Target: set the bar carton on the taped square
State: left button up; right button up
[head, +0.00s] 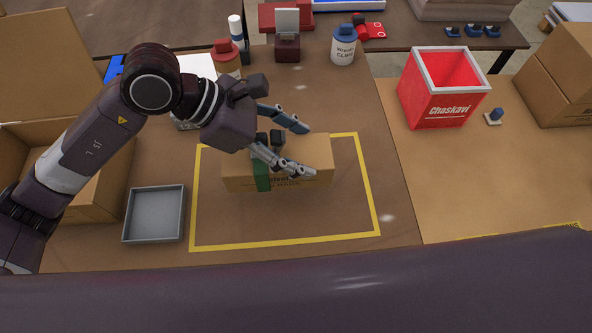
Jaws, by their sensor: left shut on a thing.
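The bar carton (310,178) is a long brown cardboard box with a green band and dark print on its front face. It lies within the outline of the yellow taped square (285,241) in the head view, towards its back half. I cannot tell whether it touches the table or is held just above it. My left gripper (307,150) reaches in from the left and is shut on the carton, with its fingers across the top and front. The fingers hide part of the carton's top. My right gripper is not in view.
A grey tray (154,238) sits left of the square, near an open cardboard box (103,190). A red bin (440,110) stands at the right. A white jar (343,50) and a dark red device (287,50) stand behind. The front of the square is clear.

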pick_arm(q)
notch_tip(320, 180, down, 5)
jog(key=shift+f+p, duration=0.15)
jog(key=shift+p, duration=0.3)
jog(key=shift+f, duration=0.6)
notch_tip(320, 180, down, 4)
jog(key=shift+f+p, duration=0.15)
jog(key=shift+p, duration=0.35)
jog(key=o, duration=1.7)
